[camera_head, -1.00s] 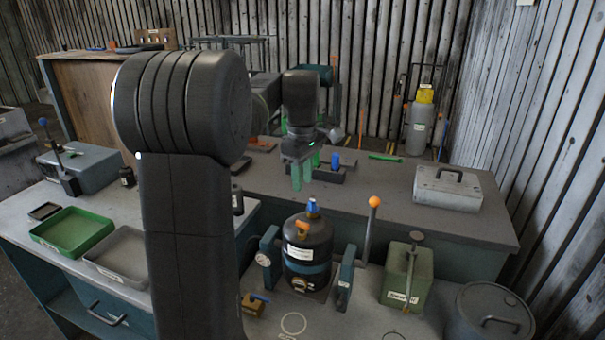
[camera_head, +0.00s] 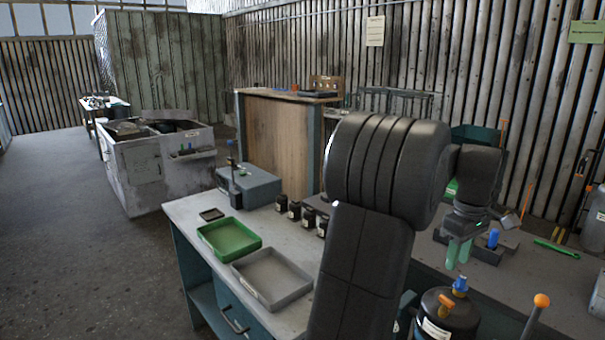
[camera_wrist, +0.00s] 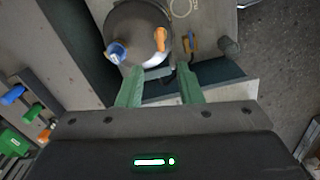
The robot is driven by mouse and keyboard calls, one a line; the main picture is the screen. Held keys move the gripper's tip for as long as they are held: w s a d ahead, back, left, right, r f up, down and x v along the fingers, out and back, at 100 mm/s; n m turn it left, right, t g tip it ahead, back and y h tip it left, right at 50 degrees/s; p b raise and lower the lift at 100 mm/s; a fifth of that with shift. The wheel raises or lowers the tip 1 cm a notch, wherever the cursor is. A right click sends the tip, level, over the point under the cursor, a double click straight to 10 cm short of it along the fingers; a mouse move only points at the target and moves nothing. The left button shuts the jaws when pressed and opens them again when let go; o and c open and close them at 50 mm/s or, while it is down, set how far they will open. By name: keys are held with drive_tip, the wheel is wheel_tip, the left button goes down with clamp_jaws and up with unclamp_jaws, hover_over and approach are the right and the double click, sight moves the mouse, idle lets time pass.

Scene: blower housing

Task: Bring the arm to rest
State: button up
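My gripper (camera_head: 459,252) points down at the right in the head view, over the grey bench. Its two green fingers also show in the wrist view (camera_wrist: 158,88). They stand apart with nothing between them, so it is open and empty. My dark arm is folded, its large elbow in front of the bench and hiding part of it. Below the fingers in the wrist view is a dark round vessel (camera_wrist: 128,22) with a blue cap and an orange part. Its top also shows at the bottom of the head view (camera_head: 440,312).
A green tray (camera_head: 229,240) and a grey tray (camera_head: 272,278) lie on the bench left of my arm. Several black jars (camera_head: 295,210) stand behind them. An orange-knobbed lever (camera_head: 539,303) rises at the lower right. Open floor (camera_head: 80,240) lies to the left.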

sight(447, 299)
wheel_tip(447, 299, down, 11)
drive_tip(key=shift+f+p, duration=0.15)
drive_tip(key=shift+p, duration=0.35)
